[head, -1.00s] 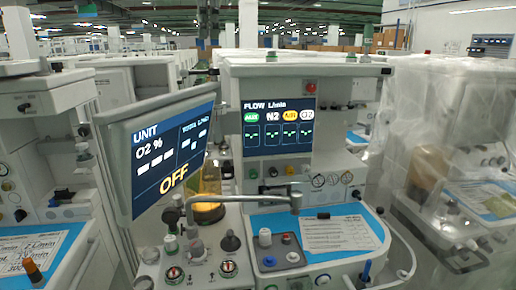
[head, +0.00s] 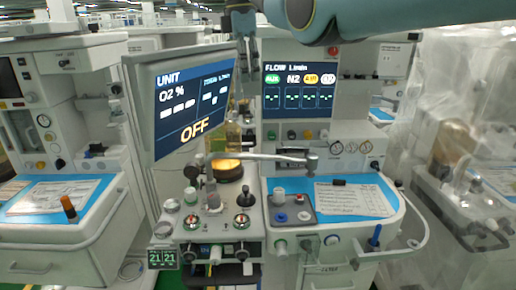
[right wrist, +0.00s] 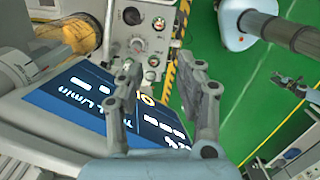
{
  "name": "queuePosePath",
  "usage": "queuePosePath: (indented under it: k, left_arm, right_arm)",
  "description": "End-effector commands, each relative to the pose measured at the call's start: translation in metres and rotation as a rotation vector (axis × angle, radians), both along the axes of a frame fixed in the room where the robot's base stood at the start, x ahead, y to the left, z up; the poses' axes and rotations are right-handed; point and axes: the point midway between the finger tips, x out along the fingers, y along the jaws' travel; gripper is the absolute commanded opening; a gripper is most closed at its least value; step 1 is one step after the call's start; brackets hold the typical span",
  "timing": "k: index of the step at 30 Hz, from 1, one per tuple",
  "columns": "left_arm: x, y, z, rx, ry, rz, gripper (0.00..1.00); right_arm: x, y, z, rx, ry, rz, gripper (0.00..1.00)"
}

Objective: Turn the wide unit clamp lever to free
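The wide unit's tilted screen (head: 185,98) reads UNIT, O2 % and OFF in the head view. A silver horizontal bar (head: 262,157) crosses below it, with a dark piece (head: 292,152) near its right end. I cannot tell which part is the clamp lever.
A control panel with knobs (head: 215,222) and a blue worktop (head: 365,198) with a paper stand below the screens. A plastic-covered cart (head: 465,150) is at right, another cart (head: 60,215) at left.

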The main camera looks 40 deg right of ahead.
Motion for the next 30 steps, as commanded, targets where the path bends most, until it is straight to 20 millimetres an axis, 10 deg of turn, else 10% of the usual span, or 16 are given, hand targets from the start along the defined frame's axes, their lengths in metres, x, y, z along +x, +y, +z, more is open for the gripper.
queuePosePath:
  k: [18,30]
  left_arm:
    - [-0.001,0.0,-0.031,0.0,0.001,0.0,0.4]
    - [-0.001,0.0,-0.039,0.0,0.001,0.0,0.4]
  right_arm:
    - [-0.03,0.005,-0.135,-0.006,0.122,-0.009,0.36]
    - [-0.042,0.007,-0.175,-0.009,0.157,-0.014,0.36]
